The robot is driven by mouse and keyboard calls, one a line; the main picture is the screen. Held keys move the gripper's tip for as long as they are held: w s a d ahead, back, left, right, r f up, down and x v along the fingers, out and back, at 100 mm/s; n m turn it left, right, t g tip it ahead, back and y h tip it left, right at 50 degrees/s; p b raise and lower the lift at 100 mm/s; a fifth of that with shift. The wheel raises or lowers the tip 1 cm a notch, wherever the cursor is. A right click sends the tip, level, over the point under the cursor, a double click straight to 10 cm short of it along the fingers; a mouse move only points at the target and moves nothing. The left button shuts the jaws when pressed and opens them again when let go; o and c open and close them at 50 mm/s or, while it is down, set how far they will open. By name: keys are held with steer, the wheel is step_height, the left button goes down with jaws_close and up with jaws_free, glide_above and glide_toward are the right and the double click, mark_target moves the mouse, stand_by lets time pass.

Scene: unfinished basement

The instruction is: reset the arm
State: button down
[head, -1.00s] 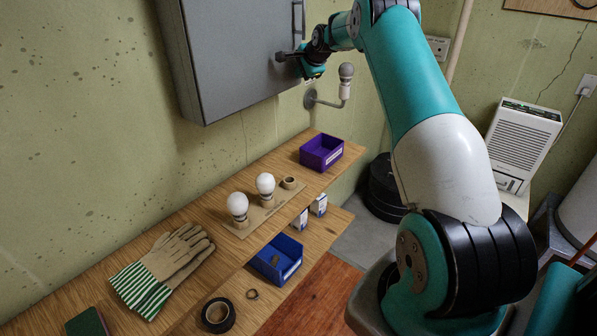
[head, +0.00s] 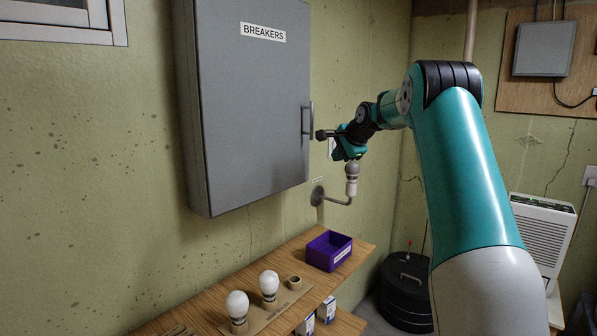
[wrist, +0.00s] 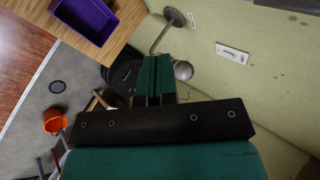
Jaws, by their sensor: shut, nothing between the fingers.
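My gripper (head: 347,153) is up by the wall, just right of the grey breaker cabinet (head: 250,110) and its handle (head: 307,118). It appears just above or in front of a bulb (head: 353,168) on a wall-mounted arm; I cannot tell the gap between them. In the wrist view my gripper's teal fingers (wrist: 156,76) are together with nothing between them. The bulb (wrist: 183,70) shows beyond them, partly hidden. The cabinet door looks closed.
A wooden shelf (head: 215,305) below holds a purple bin (head: 329,250) and two white bulbs in a holder. A black round container (head: 407,285) stands on the floor, and a white dehumidifier (head: 541,240) is at right. An orange bucket (wrist: 54,121) shows in the wrist view.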

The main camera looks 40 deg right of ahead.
steer(key=a+n+g+y, duration=0.1)
steer(key=a+n+y, duration=0.35)
steer(key=a, duration=1.35)
steer(key=s+a+n+g, duration=0.1)
steer(key=s+a+n, duration=0.4)
steer(key=a, duration=0.4)
steer(key=s+a+n+g, duration=0.2)
steer(key=s+a+n, duration=0.2)
steer(key=a, duration=0.5)
steer(key=s+a+f+n+g, duration=0.1)
steer(key=s+a+n, duration=0.3)
steer(key=s, duration=0.5)
steer(key=s+a+f+n+g+y, duration=0.1)
steer(key=s+a+f+n+g, duration=0.1)
steer(key=s+a+n, duration=0.3)
steer(key=s+a+f+n+g, duration=0.2)
steer(key=s+a+f+n, duration=0.2)
steer(key=s, duration=0.9)
steer(key=shift+s+a+n, duration=0.3)
steer(key=shift+a+n, duration=0.05)
steer(key=shift+a, duration=0.4)
steer(key=shift+d, duration=0.15)
